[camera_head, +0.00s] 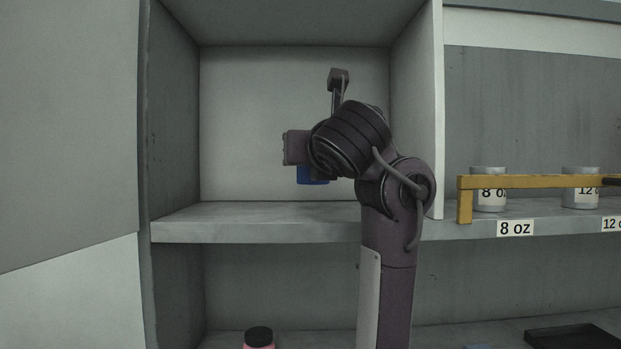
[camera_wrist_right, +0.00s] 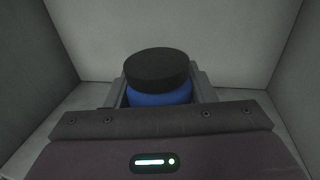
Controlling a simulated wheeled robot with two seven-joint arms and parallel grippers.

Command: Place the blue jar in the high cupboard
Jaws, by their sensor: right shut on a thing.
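The blue jar (camera_wrist_right: 160,97) with a black lid is between the fingers of my right gripper (camera_wrist_right: 158,92) in the wrist view. The gripper is shut on it and the jar looks upright. In the head view a small blue part of the jar (camera_head: 312,175) shows below my right gripper (camera_head: 305,160); my wrist hides the rest. The jar is in front of or inside the open high cupboard (camera_head: 255,222), above its shelf. How far in it is, and whether it touches the shelf, I cannot tell. My left gripper is not in view.
Side walls (camera_head: 172,120) bound the cupboard. A pink jar with a black lid (camera_head: 258,338) stands on the lower level. To the right, white cups (camera_head: 488,174) stand on a labelled shelf behind a yellow rail (camera_head: 535,182). A black tray (camera_head: 572,337) lies lower right.

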